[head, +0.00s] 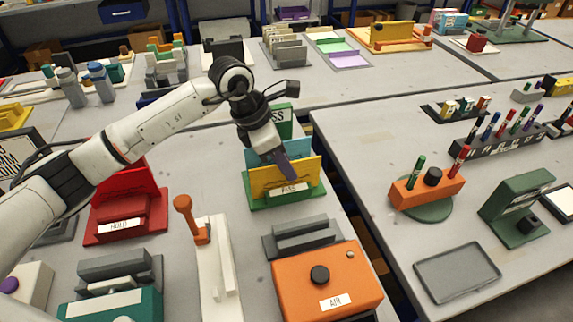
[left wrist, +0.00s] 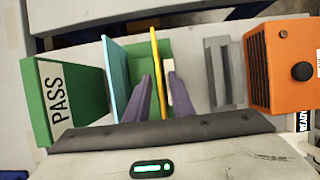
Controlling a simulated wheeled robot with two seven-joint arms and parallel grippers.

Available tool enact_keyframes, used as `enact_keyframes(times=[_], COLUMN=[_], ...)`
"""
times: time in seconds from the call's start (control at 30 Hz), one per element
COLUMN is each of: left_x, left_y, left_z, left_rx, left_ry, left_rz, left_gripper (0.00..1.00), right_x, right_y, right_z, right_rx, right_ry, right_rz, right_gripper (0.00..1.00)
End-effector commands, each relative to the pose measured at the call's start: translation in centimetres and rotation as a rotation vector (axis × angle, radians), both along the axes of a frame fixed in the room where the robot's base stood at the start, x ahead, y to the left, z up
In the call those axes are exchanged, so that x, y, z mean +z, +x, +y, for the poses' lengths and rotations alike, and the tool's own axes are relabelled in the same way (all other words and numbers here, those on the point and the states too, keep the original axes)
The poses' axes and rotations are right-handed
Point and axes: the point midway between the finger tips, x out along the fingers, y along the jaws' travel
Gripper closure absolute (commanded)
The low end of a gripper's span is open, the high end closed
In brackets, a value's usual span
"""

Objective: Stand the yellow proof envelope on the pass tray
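The yellow proof envelope (head: 283,177) stands upright in the green pass tray (head: 257,205), in front of a light blue envelope (head: 262,153). In the left wrist view the yellow envelope (left wrist: 155,50) shows edge-on, beside the light blue one (left wrist: 114,65) and the green PASS board (left wrist: 62,95). My left gripper (head: 288,176) reaches down over the tray. Its purple fingers (left wrist: 160,75) stand apart, one on each side of the yellow envelope, with a small gap visible on one side. The envelope's lower edge is hidden. My right gripper is not in view.
A red HOLD tray (head: 125,215) stands left of the pass tray. A grey slotted stand (head: 302,238) and an orange AIR box (head: 328,283) stand in front of it. A white stand with an orange knob (head: 210,260) is at front left. A gap separates the right table.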

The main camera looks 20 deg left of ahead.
Motion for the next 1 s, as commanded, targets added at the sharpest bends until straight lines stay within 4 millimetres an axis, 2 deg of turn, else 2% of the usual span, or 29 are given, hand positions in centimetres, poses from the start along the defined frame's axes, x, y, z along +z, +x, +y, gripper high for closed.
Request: enact_keyframes(times=[0.3, 0.5, 0.7, 1.0], left_x=[6.1, 9.2, 10.4, 10.5], left_y=[-1.3, -2.1, -2.4, -2.4], left_z=[2.2, 3.2, 3.6, 3.6], left_rx=[0.001, 0.001, 0.001, 0.0], left_ry=[0.002, 0.001, 0.001, 0.001], left_rz=[-0.006, -0.004, -0.002, -0.001], left_gripper=[0.78, 0.78, 0.78, 0.78], right_x=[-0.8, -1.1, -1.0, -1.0], right_y=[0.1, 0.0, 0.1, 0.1], right_z=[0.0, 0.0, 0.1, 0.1], right_rx=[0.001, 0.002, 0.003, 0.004], right_ry=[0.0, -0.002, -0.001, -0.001], right_rz=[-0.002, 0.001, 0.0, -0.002], right_gripper=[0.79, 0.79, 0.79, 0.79])
